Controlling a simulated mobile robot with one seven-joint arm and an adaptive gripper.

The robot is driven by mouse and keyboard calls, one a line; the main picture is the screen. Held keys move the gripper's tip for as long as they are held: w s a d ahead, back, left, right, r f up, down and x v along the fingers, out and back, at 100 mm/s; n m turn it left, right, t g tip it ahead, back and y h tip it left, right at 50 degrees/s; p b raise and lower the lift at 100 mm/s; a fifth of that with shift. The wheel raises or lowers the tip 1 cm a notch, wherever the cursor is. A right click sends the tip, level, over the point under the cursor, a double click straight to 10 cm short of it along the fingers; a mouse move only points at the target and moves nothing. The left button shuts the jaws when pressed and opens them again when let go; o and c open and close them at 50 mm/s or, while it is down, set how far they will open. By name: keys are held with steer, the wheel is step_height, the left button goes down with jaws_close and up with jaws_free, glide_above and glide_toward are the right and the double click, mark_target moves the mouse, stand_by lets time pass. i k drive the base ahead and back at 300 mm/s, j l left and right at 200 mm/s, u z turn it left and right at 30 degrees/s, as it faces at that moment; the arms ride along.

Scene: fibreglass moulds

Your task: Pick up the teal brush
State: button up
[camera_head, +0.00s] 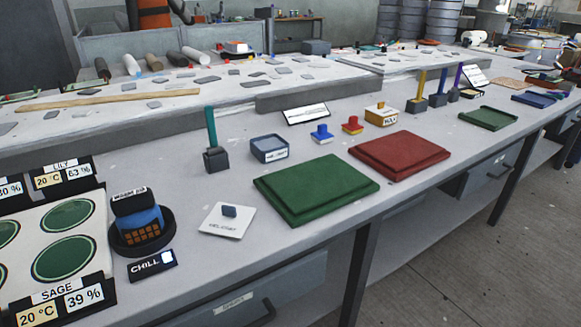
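The teal brush (211,128) shows as an upright teal handle at the left middle of the long grey bench. Its lower end is inside a dark grey block (216,160), so the bristles, if any, are hidden. The brush leans very slightly, and nothing touches its upper part. My gripper is not in view.
A blue-grey box (269,149) stands just right of the brush's block. A green slab (316,188) and a red slab (399,155) lie farther right. A black dish (165,238) with a blue item, and a white card (227,220), lie in front. Yellow (420,84), blue (442,80) and purple (457,77) handles stand far right.

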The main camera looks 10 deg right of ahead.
mark_target(215, 148)
steer(key=j+z, duration=0.3)
steer(key=z, duration=0.2)
steer(key=k+j+z, duration=0.1)
steer(key=j+z, duration=0.2)
steer(key=z, duration=0.15)
steer(key=j+z, duration=0.2)
steer(key=i+j, duration=0.2)
steer(key=j, duration=0.15)
steer(key=i+j, duration=0.15)
steer(key=j, duration=0.2)
steer(key=i+j, duration=0.2)
steer(key=j, duration=0.2)
